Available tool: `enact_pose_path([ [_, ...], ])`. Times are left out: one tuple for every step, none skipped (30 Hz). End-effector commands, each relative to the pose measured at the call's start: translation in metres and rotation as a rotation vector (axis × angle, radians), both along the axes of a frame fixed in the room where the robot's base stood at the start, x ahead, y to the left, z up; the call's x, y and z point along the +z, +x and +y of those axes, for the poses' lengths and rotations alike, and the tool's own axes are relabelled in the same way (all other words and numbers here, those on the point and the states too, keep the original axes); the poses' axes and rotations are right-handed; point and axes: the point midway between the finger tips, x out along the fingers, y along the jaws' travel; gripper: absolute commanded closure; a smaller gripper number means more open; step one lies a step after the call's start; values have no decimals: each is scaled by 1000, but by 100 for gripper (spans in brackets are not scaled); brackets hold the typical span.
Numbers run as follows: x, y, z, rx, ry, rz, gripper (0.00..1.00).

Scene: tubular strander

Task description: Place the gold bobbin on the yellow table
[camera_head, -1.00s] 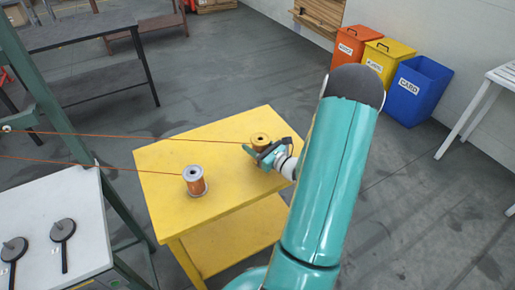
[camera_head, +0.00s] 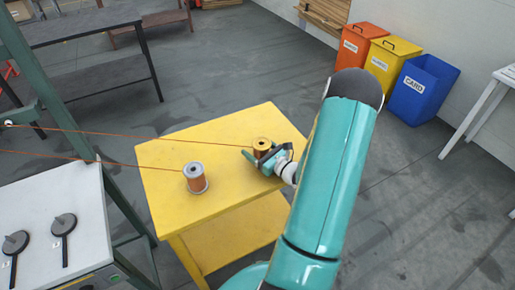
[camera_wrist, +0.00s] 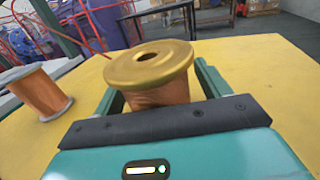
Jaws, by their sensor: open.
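The gold bobbin (camera_head: 262,146) stands upright on the yellow table (camera_head: 220,187), near its far right part. It has a gold flange and copper-coloured winding. In the wrist view the gold bobbin (camera_wrist: 150,70) sits between the two teal fingers of my gripper (camera_wrist: 160,95). The fingers are apart, with gaps beside the bobbin, and the bobbin's lower part is hidden by the gripper's black bar. My gripper (camera_head: 258,158) is low over the tabletop in the head view. A thin wire runs from the bobbin to the left.
A silver-flanged bobbin (camera_head: 195,178) with copper winding stands on the table to the left, also with a wire. A white-topped table (camera_head: 85,245) with black discs is at left. Orange (camera_head: 357,45), yellow (camera_head: 388,62) and blue (camera_head: 420,92) bins stand at the back right.

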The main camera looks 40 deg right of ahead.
Motion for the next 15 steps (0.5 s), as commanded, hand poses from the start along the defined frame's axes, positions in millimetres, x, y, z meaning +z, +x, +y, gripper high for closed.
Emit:
enact_pose_path([
  [0, 0, 0, 0, 0, 0, 25],
  [0, 0, 0, 0, 0, 0, 25],
  [1, 0, -1, 0, -1, 0, 25],
  [3, 0, -1, 0, -1, 0, 25],
  [4, 0, -1, 0, -2, -1, 25],
  [3, -5, -2, -1, -1, 1, 25],
  [3, -8, -2, -2, -1, 2, 25],
  [3, -13, -2, -2, -1, 2, 25],
  [3, -20, -2, -2, -1, 1, 25],
  [3, -25, -2, -3, 0, 1, 25],
  [3, -32, -2, -4, 1, 2, 25],
  [3, -40, -2, -3, 0, 2, 25],
  [3, -47, -2, -4, 1, 1, 25],
  [3, -54, -2, -4, 2, 2, 25],
  [3, -63, -2, -4, 1, 2, 25],
])
